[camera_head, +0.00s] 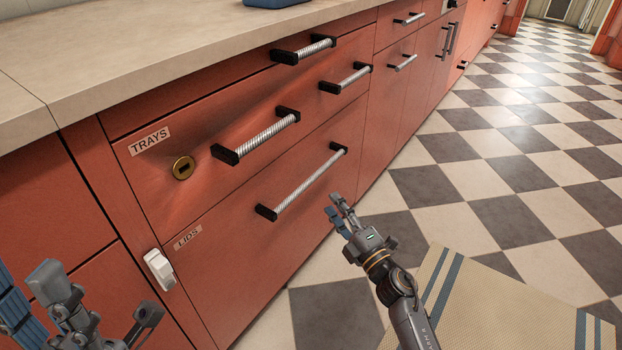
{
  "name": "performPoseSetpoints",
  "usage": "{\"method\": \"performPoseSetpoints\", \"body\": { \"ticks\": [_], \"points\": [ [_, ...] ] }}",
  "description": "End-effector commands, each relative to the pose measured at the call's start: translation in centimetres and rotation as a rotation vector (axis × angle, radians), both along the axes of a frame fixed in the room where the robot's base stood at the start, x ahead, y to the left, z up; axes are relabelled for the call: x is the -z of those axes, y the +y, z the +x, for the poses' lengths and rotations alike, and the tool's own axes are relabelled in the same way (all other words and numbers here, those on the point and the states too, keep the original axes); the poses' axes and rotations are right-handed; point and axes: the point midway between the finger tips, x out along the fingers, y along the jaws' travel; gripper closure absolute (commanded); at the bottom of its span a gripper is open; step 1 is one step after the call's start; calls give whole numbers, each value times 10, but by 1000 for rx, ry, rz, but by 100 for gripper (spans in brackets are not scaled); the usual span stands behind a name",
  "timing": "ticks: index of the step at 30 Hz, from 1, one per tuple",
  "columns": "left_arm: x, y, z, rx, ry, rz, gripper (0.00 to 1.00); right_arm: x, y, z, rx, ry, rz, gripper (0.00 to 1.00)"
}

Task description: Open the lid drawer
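The lid drawer (225,265) is the red lower drawer front labelled LIDS (187,237). It is closed, flush with the cabinet. Its ribbed metal handle (303,184) has dark end mounts and slants across the upper part of the front. My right gripper (362,221) is just right of and below the handle in the picture, apart from it. Its fingers are spread and empty. My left gripper (100,297) is at the lower left, before the cabinet, with fingers spread and empty. It is left of the white switch-like latch (159,269).
Above is a drawer labelled TRAYS (149,140) with a brass lock (183,168) and its own handle (258,138). More handled drawers continue to the right under a pale countertop (150,40). A striped mat (500,310) lies on the checkered floor (490,180), which is clear.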

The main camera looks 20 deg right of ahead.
Motion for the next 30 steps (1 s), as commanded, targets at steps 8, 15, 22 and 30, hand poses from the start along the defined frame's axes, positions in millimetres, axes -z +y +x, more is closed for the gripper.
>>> {"method": "performPoseSetpoints", "body": {
  "ticks": [8,15,22,30],
  "points": [
    [13,0,1,0,2,1,60,-10,16,59,-1,-2,1,61],
    [20,0,1,0,3,1,60,-16,24,91,0,-1,1,61],
    [21,0,1,0,3,1,60,-18,27,100,0,1,2,61],
    [21,0,1,0,4,1,60,-19,27,100,0,1,2,75]
  ]
}}
